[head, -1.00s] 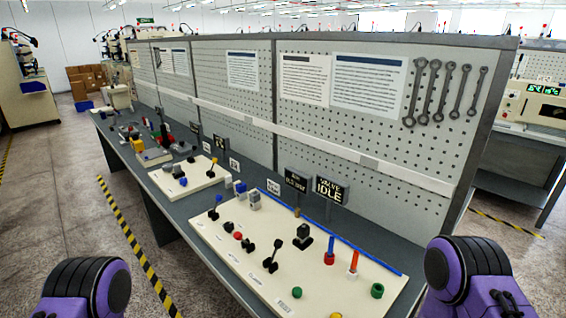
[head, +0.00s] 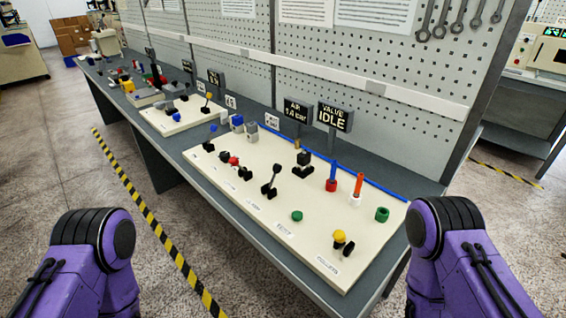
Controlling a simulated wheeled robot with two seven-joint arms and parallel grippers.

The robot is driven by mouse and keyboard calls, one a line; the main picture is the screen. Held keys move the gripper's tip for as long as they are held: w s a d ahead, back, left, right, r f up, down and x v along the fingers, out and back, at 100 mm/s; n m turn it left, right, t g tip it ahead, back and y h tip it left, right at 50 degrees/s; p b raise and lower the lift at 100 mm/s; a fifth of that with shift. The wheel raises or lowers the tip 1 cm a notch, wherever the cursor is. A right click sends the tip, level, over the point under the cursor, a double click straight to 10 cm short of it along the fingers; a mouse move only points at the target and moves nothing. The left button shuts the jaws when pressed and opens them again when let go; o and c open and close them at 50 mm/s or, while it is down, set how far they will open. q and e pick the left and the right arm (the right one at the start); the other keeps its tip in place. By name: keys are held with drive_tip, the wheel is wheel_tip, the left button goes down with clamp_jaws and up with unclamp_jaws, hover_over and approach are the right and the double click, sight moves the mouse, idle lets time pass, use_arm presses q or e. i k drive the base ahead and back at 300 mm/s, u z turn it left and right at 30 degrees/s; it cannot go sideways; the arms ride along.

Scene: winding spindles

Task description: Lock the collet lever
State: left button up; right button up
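A cream control panel (head: 300,243) lies on the bench in front of me. A black lever (head: 272,180) stands nearly upright near its middle, leaning slightly right. A lever with a blue knob (head: 213,128) stands at the panel's far left end. The small labels are too blurred to tell which one is the collet lever. Purple links of my two arms show at the lower left and lower right. Neither gripper is in view, and nothing of mine touches the panel.
A sign (head: 334,117) reads "VALVE IDLE". A pegboard (head: 350,80) stands behind. The air above the panel is free.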

sight(338, 236)
drive_tip(key=k, duration=1.35)
drive_tip(key=u, duration=0.1)
drive_tip(key=i, duration=0.9)
drive_tip(key=u, duration=0.55)
